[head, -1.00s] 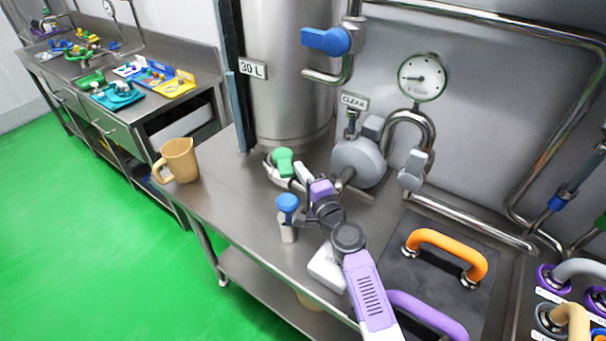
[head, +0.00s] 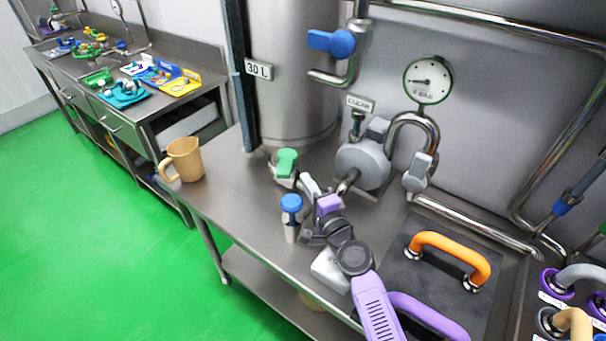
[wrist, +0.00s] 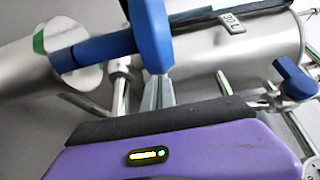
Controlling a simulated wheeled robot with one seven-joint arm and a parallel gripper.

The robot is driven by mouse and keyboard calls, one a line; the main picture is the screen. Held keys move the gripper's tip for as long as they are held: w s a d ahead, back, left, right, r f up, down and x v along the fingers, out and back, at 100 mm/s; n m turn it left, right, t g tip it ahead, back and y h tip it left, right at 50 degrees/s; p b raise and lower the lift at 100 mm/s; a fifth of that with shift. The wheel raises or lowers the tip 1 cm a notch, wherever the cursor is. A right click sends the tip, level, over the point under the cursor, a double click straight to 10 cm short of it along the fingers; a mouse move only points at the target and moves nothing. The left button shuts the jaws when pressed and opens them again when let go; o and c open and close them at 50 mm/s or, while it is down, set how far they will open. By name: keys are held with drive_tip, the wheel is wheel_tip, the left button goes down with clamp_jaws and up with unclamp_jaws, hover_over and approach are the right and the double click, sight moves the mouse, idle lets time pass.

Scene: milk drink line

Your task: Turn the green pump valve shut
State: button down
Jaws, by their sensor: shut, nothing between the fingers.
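The green pump valve handle (head: 286,161) stands at the foot of the steel tank, at the pump inlet. My gripper (head: 306,181) is shut and empty, to the lower right of the handle, with a small gap seeming to separate them. That blue knob also shows in the head view (head: 291,203), left of my gripper.
The pump (head: 364,165) stands right of the handle, under a CLEAR sign (head: 360,103). A gauge (head: 428,80) and a blue-handled pipe valve (head: 332,42) are above. A beige jug (head: 184,160) stands at the left edge. An orange handle (head: 450,250) is at right.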

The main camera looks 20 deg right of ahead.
sight(286, 163)
drive_tip(key=d+r+t+h, duration=0.1)
drive_tip(key=d+r, duration=0.6)
drive_tip(key=r, duration=0.1)
drive_tip(key=w+a+r+n+g+y+p, duration=0.25)
drive_tip(key=w+r+n+y, duration=0.25)
drive_tip(key=r+n, duration=0.45)
drive_tip(key=s+d+f+n+g+h, duration=0.2)
drive_tip(key=s+f+n+g, duration=0.2)
drive_tip(key=s+f+g, duration=0.5)
drive_tip(key=w+a+f+b, duration=0.7)
drive_tip(key=w+b, duration=0.1)
drive_tip(key=b, duration=0.5)
drive_tip(key=shift+g, duration=0.45)
